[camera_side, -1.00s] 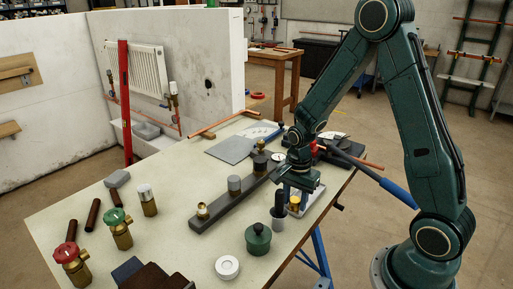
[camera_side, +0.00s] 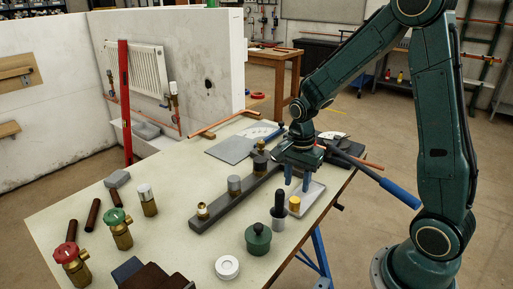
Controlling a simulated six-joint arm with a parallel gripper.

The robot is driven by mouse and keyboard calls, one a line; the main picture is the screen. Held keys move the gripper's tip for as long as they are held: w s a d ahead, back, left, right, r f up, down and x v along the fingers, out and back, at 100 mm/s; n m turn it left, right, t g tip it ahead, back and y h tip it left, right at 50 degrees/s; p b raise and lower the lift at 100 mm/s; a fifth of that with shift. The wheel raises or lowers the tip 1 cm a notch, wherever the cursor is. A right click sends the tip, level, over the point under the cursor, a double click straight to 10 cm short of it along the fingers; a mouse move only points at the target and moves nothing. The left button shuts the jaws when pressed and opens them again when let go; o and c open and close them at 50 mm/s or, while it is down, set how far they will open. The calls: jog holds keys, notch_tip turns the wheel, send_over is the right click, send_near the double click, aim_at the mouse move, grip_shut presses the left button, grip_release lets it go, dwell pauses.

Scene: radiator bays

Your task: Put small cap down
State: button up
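A small yellow brass cap (camera_side: 295,203) stands upright on a pale grey tray (camera_side: 313,193) at the right side of the bench. My gripper (camera_side: 297,187) is above the tray, just behind and above the cap. Its two blue fingers are apart, with nothing visible between them. The fingers look clear of the cap. The gripper hides part of the tray's back.
A dark bar (camera_side: 215,214) with several fittings lies left of the tray. A black-topped grey cylinder (camera_side: 278,212) stands close to the tray's left. A green lidded pot (camera_side: 258,239) and white ring (camera_side: 227,267) are nearer. A blue-handled tool (camera_side: 398,193) overhangs the right edge.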

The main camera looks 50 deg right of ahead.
aim_at(295, 200)
notch_tip(295, 200, up, 6)
jog(key=shift+f, duration=0.2)
dwell(0.7)
jog(key=s+a+r+n+t, duration=0.2)
jog(key=s+a+r+n, duration=0.2)
jog(key=s+r+n, duration=0.2)
jog(key=s+a+r+n+t, duration=0.3)
jog(key=s+r+n, duration=0.3)
jog(key=s+n, duration=0.3)
jog(key=shift+s+a+n+t, duration=0.25)
jog(key=shift+a+n, duration=0.35)
jog(key=shift+n, duration=0.6)
